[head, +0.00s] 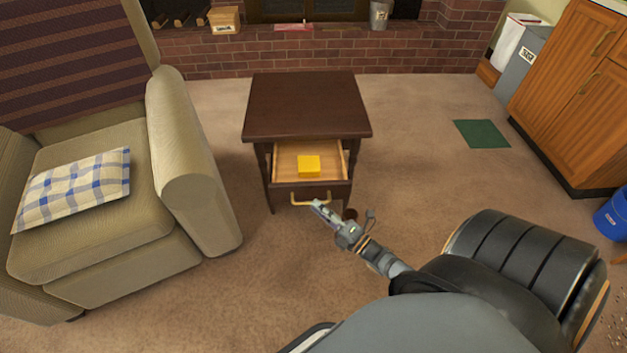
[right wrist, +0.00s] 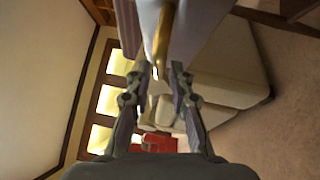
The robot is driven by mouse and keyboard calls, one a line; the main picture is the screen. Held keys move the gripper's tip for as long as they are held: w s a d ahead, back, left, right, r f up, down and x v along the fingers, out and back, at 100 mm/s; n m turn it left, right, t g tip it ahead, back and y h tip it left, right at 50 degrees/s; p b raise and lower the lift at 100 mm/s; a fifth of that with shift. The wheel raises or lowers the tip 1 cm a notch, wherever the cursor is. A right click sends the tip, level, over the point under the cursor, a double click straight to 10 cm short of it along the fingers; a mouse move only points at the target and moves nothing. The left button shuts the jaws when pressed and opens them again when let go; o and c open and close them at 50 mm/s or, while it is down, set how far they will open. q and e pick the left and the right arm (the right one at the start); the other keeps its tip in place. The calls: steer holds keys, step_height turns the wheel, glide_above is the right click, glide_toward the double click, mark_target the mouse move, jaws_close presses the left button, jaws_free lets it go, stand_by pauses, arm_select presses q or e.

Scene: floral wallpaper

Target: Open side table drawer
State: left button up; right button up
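The dark brown side table (head: 305,105) stands in the middle of the head view. Its drawer (head: 335,160) is pulled partly out, and a yellow block (head: 309,167) lies inside. The brass drawer handle (head: 300,203) is on the drawer front. My right gripper (head: 318,206) is at the right part of this handle. In the right wrist view, the brass handle (right wrist: 163,40) reaches down between the fingertips of my right gripper (right wrist: 159,75). The fingers are apart, with a gap visible beside the handle. My left gripper is not in view.
A beige armchair (head: 200,160) with a checked cushion (head: 75,188) stands left of the table. A brick hearth (head: 420,55) lies behind. A wooden cabinet (head: 575,95) and a blue bucket (head: 612,215) are at right. Open carpet surrounds the table's front.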

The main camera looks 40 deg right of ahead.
steer(key=v, duration=0.9)
steer(key=shift+a, duration=0.1)
